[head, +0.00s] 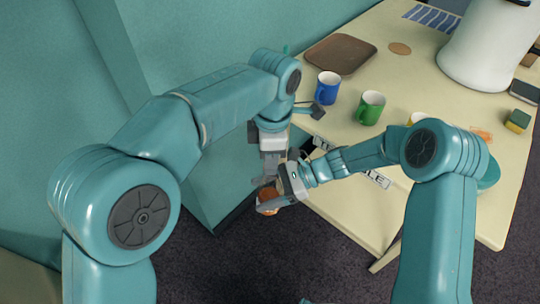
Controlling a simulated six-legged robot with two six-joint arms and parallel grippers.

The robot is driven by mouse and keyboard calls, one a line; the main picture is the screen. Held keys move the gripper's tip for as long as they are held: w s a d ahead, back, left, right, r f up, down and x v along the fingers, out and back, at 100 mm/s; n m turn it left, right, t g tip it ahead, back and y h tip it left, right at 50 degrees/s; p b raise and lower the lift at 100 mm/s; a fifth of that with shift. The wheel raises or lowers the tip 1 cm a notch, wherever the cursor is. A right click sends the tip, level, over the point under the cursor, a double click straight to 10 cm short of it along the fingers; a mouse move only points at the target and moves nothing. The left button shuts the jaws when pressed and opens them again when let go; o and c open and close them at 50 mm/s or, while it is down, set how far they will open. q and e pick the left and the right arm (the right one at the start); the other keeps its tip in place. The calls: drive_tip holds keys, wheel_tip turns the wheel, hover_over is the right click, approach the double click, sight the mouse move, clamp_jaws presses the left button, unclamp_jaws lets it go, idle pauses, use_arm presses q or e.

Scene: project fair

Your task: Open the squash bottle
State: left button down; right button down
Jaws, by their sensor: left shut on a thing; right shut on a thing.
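The squash bottle, an orange thing (268,193), shows only in part between my two grippers, off the table's near left edge and above the dark floor. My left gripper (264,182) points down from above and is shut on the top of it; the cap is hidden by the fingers. My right gripper (267,206) comes in from the right and is shut on the bottle's body. I cannot tell whether the cap is still on or has turned.
The cream table (440,205) holds a blue mug (328,87), a green mug (370,108), a brown tray (340,54), a sponge (517,121) and a big white container (487,45). A yellow thing is partly hidden behind my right arm. A teal wall stands at left.

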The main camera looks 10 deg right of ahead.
use_arm(q)
drive_tip(key=shift+r, duration=1)
drive_tip(key=shift+r, duration=0.1)
